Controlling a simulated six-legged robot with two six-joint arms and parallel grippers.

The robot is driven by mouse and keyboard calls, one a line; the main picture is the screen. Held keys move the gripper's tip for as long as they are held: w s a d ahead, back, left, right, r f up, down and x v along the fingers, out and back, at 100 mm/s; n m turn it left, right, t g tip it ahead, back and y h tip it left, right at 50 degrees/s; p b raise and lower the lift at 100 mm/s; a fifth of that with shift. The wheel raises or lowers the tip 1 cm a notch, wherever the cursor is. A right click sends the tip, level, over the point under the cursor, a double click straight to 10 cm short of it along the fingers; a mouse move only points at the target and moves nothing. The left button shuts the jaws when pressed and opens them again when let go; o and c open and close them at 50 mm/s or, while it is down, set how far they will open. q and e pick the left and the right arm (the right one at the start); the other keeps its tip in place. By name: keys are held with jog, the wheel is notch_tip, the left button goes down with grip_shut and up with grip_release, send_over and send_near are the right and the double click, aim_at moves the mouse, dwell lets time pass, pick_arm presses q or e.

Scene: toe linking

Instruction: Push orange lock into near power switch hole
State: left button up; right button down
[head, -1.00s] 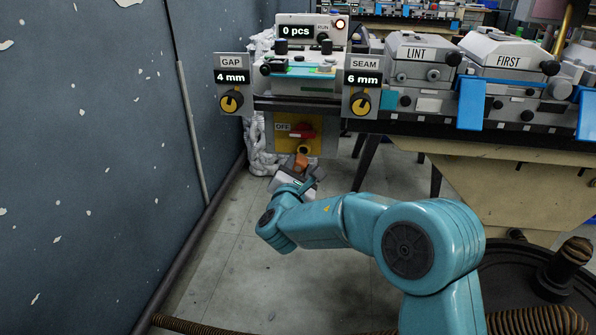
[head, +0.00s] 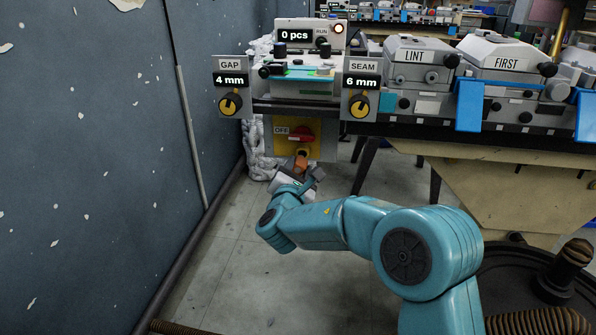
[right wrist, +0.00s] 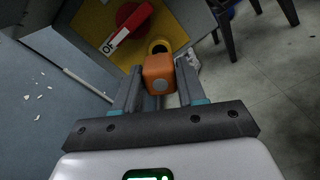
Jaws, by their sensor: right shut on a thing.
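The orange lock (right wrist: 158,72) is between the fingers of my right gripper (right wrist: 160,88), which is shut on it. In the head view the lock (head: 301,162) shows just below the yellow power switch plate (head: 313,148), held by my right gripper (head: 304,174). The red switch handle (head: 301,134) lies beside an OFF label. In the right wrist view, the hole (right wrist: 159,46) in a yellow ring is right behind the top of the lock. I cannot tell if the lock touches or enters it. My left gripper is not in view.
The switch box hangs under a machine with GAP (head: 231,80) and SEAM (head: 361,80) dials. A blue wall (head: 90,170) is close on the left. A bench with grey boxes (head: 500,55) stands right. A brown hose (head: 540,322) lies in front.

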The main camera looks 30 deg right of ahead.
dwell(0.4)
jog(key=shift+b, duration=0.3)
jog(key=shift+x, duration=1.7)
jog(key=c, duration=0.6)
grip_release()
jog(key=shift+o, duration=0.2)
